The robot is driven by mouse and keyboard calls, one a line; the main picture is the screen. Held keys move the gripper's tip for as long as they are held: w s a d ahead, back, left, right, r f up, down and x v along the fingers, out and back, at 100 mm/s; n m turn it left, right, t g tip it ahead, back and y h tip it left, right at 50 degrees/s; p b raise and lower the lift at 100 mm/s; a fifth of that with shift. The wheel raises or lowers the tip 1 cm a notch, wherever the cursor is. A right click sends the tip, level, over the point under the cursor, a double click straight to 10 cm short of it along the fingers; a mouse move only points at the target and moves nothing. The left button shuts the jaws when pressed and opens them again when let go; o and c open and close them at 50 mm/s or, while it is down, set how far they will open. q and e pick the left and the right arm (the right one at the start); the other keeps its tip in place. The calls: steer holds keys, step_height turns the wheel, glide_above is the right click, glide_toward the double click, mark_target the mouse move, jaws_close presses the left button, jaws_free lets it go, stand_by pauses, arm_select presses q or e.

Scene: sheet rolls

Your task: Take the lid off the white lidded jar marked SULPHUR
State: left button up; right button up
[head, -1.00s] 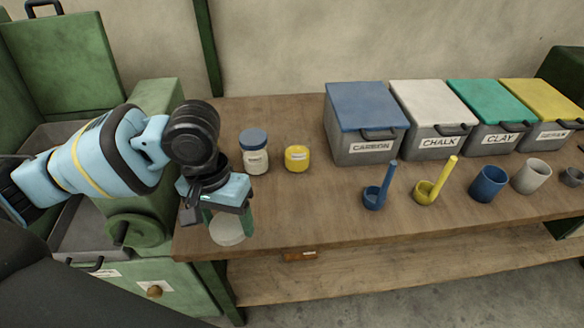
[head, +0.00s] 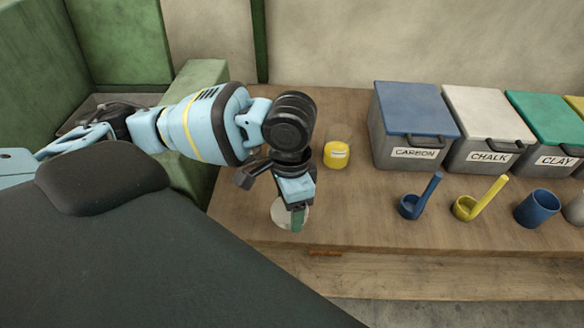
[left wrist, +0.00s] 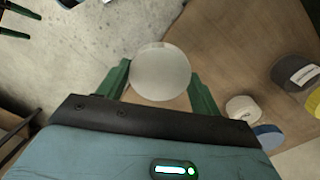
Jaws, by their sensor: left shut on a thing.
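My left gripper (head: 295,218) points down over the table's near left part, its green fingers shut on a white round thing (head: 290,213). In the left wrist view this white thing (left wrist: 160,72) is a plain pale disc between the two fingers (left wrist: 160,84). I cannot tell whether it is a lid alone or a whole jar, as anything below it is hidden. No SULPHUR marking is readable on it. My right gripper is out of view.
A yellow jar (head: 336,155) stands just right of my arm. Lidded bins marked CARBON (head: 412,152) and CHALK (head: 490,158) stand behind. A blue ladle (head: 412,206), a yellow ladle (head: 468,207) and a blue cup (head: 537,208) lie farther right. The table's front edge (head: 350,250) is close.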

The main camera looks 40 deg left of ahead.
mark_target(280, 210)
arm_select(q)
steer(key=m, duration=0.2)
steer(key=f+m, duration=0.1)
steer(key=shift+s+a+m, duration=0.2)
steer(key=shift+m, duration=0.2)
steer(key=m, duration=0.2)
steer(key=f+m, duration=0.1)
steer(key=m, duration=0.2)
steer(key=shift+s+a+f+m+y, duration=0.25)
steer(key=shift+f+m+y, duration=0.05)
steer(key=m, duration=0.1)
steer(key=f+m, duration=0.1)
steer(key=m, duration=0.3)
steer(key=shift+s+a+f+t+p, duration=0.2)
steer(key=shift+s+a+t+p, duration=0.05)
steer(key=shift+t+p, duration=0.15)
steer(key=m, duration=0.2)
steer(key=f+m, duration=0.1)
steer(key=m, duration=0.2)
steer(key=shift+s+a+f, duration=0.1)
steer(key=shift+s+a, duration=0.1)
